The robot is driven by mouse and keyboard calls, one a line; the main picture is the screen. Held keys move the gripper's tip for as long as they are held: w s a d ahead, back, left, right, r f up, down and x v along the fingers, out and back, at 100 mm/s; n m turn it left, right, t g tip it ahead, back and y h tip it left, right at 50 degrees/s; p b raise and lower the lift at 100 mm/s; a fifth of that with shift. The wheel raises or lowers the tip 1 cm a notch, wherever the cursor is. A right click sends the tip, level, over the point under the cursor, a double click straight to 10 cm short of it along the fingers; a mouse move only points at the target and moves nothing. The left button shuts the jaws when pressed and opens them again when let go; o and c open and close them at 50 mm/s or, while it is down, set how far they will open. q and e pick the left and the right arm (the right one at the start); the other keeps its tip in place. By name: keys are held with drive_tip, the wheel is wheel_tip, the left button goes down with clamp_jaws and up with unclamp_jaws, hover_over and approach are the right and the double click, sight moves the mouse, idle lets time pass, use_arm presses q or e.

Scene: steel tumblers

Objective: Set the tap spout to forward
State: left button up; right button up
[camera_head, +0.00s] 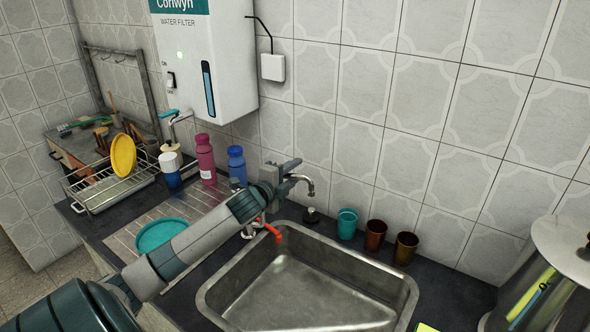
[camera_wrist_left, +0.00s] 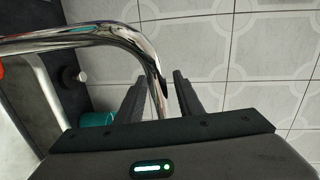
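The chrome tap spout (camera_head: 307,183) shows beyond my left gripper in the head view, its curved end pointing down on the right, near the wall side of the sink. The rest of the tap is mostly hidden behind my arm. A red tap part (camera_head: 272,230) shows below the arm. My left gripper (camera_head: 293,172) is at the spout. In the left wrist view the spout (camera_wrist_left: 150,62) curves across and its end comes down between the two dark, parted fingers (camera_wrist_left: 158,95). A gap shows beside the right finger; contact is unclear. My right gripper is not in view.
The steel sink (camera_head: 399,302) lies in front of the tap. A teal cup (camera_head: 347,223) and two brown tumblers (camera_head: 375,236) (camera_head: 405,248) stand behind it. Blue (camera_head: 237,163) and magenta (camera_head: 206,158) bottles stand left of the gripper. A teal bowl (camera_head: 160,235) lies on the drainboard.

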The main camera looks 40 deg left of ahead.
use_arm(q)
drive_tip(key=shift+w, duration=0.25)
clamp_jaws()
drive_tip(key=shift+s+d+m+h+p, duration=0.35)
drive_tip(key=shift+s+d+m+h, duration=0.2)
drive_tip(key=shift+s+m+h, duration=0.35)
drive_tip(key=s+d+m+g+h, duration=0.3)
drive_tip(key=s+m+h, duration=0.5)
drive_tip(key=s+h, duration=0.3)
drive_tip(key=shift+g+h+p, duration=0.3)
drive_tip(key=shift+p, duration=0.1)
drive_tip(key=shift+d, duration=0.15)
